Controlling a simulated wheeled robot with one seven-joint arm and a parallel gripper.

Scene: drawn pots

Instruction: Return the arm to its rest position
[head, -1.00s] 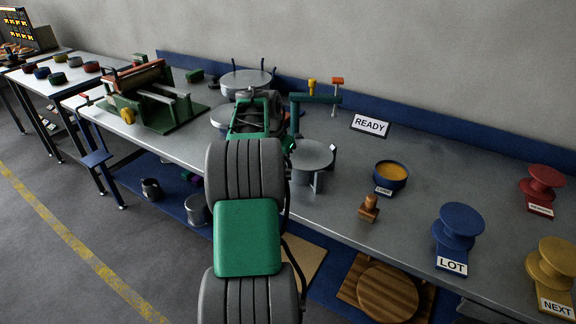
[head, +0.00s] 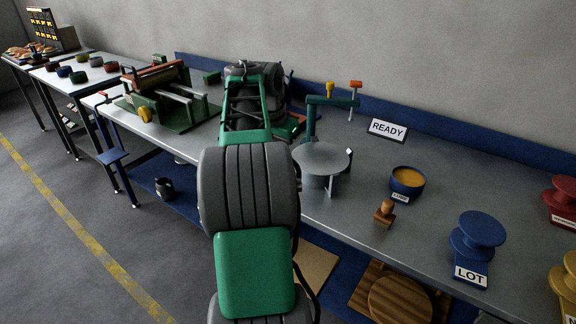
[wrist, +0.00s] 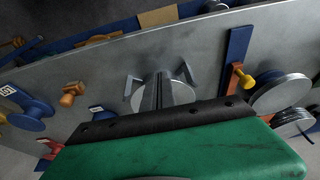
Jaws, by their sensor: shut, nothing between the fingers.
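My arm rises through the middle of the head view, with its green and dark grey links over the near edge of the bench. Its far end is a dark grey joint above the bench, and my gripper's fingers are hidden behind the links there. In the wrist view my gripper (wrist: 158,88) is shut and empty, its fingers seen against a grey round stand (wrist: 180,92). It holds nothing. That stand also shows in the head view (head: 322,158), right of my arm.
A long metal bench (head: 420,215) runs along the wall. A green roller press (head: 165,95) stands left of my arm. Right are a READY sign (head: 387,130), an orange-filled bowl (head: 407,182), a wooden stamp (head: 384,213) and a blue LOT spool (head: 478,240). Floor is clear at left.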

